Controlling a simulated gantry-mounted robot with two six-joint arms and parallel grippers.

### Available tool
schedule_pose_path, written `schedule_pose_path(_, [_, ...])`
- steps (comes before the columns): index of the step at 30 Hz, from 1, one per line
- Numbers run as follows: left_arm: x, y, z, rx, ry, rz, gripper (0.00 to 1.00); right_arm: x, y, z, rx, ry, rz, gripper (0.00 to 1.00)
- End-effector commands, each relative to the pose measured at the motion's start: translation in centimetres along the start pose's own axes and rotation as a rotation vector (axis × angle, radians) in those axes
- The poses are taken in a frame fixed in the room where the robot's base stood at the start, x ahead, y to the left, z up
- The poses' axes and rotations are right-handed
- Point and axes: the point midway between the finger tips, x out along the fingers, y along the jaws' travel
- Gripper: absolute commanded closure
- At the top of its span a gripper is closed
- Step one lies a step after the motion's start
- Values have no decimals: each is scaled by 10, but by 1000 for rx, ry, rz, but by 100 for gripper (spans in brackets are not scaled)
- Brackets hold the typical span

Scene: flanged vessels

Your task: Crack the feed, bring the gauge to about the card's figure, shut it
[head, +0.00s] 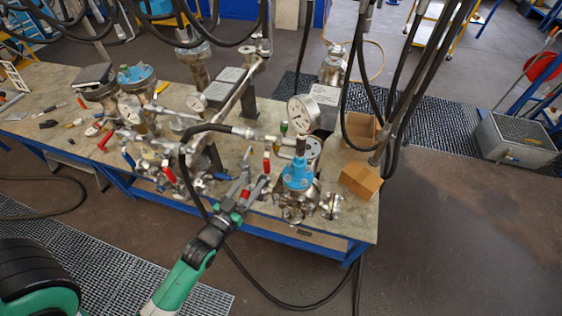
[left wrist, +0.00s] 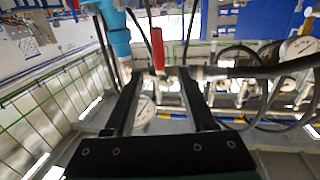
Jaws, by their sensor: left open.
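My left gripper (head: 256,176) is open near the front of the bench, just left of a blue-topped flanged vessel (head: 298,178). A valve with a red lever handle (head: 267,162) is just past its fingertips. In the left wrist view, the red handle (left wrist: 157,48) stands upright just beyond the gap between the open fingers (left wrist: 160,73); I cannot tell whether they touch it. A large white dial gauge (head: 301,113) stands above the vessel; its reading is too small to tell. Grey plates (head: 323,95) behind may be cards, but no figure is legible. My right gripper is not in view.
A black hose (head: 208,130) runs to the valve line and loops over the bench front. Cardboard boxes (head: 361,180) sit at the bench's right end. Other blue-flanged vessels (head: 137,77), gauges and loose tools crowd the left. Hanging cables (head: 395,110) fill the space at right.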

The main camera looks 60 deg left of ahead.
Motion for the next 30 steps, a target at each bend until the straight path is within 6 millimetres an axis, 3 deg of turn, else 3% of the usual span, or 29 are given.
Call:
schedule_pose_path(7, [19, 1, -4, 0, 5, 2, 44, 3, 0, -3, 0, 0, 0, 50])
schedule_pose_path(15, [80, 1, -4, 0, 6, 3, 44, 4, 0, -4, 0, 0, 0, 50])
schedule_pose_path(21, [110, 1, -4, 0, 4, 3, 44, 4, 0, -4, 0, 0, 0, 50])
schedule_pose_path(30, [118, 2, -3, 0, 3, 3, 44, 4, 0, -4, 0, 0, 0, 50])
